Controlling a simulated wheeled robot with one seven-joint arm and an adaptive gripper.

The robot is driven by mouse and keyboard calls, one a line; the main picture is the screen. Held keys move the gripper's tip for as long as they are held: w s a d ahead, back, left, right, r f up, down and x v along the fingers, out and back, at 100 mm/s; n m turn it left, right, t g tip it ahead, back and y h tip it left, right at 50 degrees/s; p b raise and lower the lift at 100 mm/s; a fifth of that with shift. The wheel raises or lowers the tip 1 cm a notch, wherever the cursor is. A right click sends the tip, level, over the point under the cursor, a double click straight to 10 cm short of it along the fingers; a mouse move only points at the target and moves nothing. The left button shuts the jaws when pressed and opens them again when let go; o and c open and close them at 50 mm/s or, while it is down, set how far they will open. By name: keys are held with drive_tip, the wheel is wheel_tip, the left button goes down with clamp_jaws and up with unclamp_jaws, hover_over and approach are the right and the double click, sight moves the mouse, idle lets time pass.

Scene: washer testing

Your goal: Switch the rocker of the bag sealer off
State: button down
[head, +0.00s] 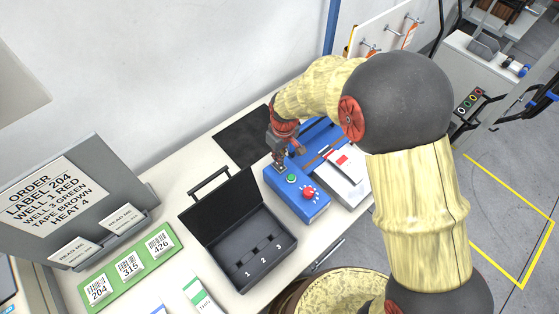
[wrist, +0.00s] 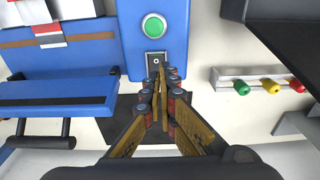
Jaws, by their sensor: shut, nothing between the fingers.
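The bag sealer (head: 303,205) is a blue machine on the bench, with a green button (head: 291,178) and a red knob (head: 308,192). In the wrist view, the green button (wrist: 154,26) sits on the blue panel (wrist: 185,35). Beside it is the small dark rocker (wrist: 155,58), with a white round mark. My gripper (wrist: 161,70) is shut and empty, its fingertips right at the rocker's edge and covering part of it. I cannot tell whether they touch it. In the head view my gripper (head: 278,162) is over the sealer's far end and hides the rocker.
An open black case (head: 225,215) with numbered slots stands left of the sealer. A green label board (head: 130,270) and a grey order sign (head: 75,190) are further left. A white box (head: 343,180) lies at the sealer's right. A dark mat (head: 240,137) lies behind.

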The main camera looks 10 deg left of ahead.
sight(281, 170)
wheel_tip(281, 170, up, 9)
drive_tip(key=shift+s+d+p, duration=0.15)
drive_tip(key=shift+d+p, duration=0.15)
drive_tip(key=shift+p, duration=0.05)
drive_tip(key=shift+r, duration=0.1)
idle(0.3)
drive_tip(key=s+d+r+m+t+b, duration=0.2)
drive_tip(key=s+d+r+m+b, duration=0.1)
drive_tip(key=s+d+r, duration=0.4)
drive_tip(key=s+d+r+m+t+b, duration=0.3)
drive_tip(key=s+d+r+m, duration=0.3)
drive_tip(key=s+d, duration=0.8)
drive_tip(key=d+r, duration=0.2)
drive_tip(key=d, duration=0.1)
drive_tip(key=shift+d+m+h, duration=0.3)
drive_tip(key=shift+d+h, duration=0.05)
drive_tip(key=shift+h, duration=0.05)
